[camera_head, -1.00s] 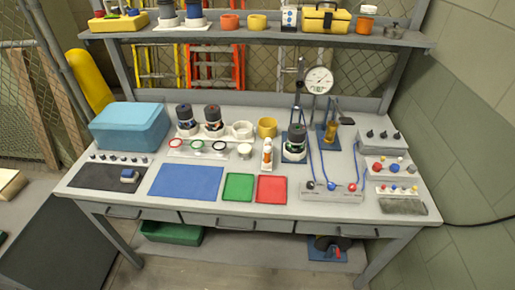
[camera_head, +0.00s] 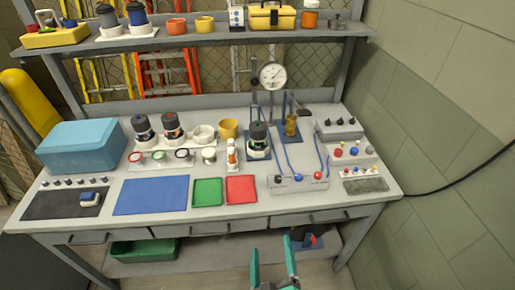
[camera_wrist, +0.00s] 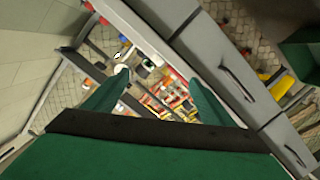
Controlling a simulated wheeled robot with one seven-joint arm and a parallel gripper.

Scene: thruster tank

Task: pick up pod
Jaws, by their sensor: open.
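Several dark-capped cylinders look like pods, and I cannot tell which one is meant. Two pods, one with a blue band (camera_head: 144,130) and one with a reddish band (camera_head: 172,127), stand upright in white rings on the rack at the bench's back left. A third pod (camera_head: 259,136) stands upright on a blue-based stand near the middle. My gripper (camera_head: 271,255) is open and empty in front of the bench's front edge, well apart from all of them. Its two green fingers also show spread in the wrist view (camera_wrist: 158,78).
The grey bench (camera_head: 320,205) holds a teal box (camera_head: 83,146), blue mat (camera_head: 151,195), green tray (camera_head: 207,192), red tray (camera_head: 241,189) and a wired terminal block (camera_head: 298,184). A gauge (camera_head: 272,76) rises behind. The shelf (camera_head: 215,36) overhangs the back.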

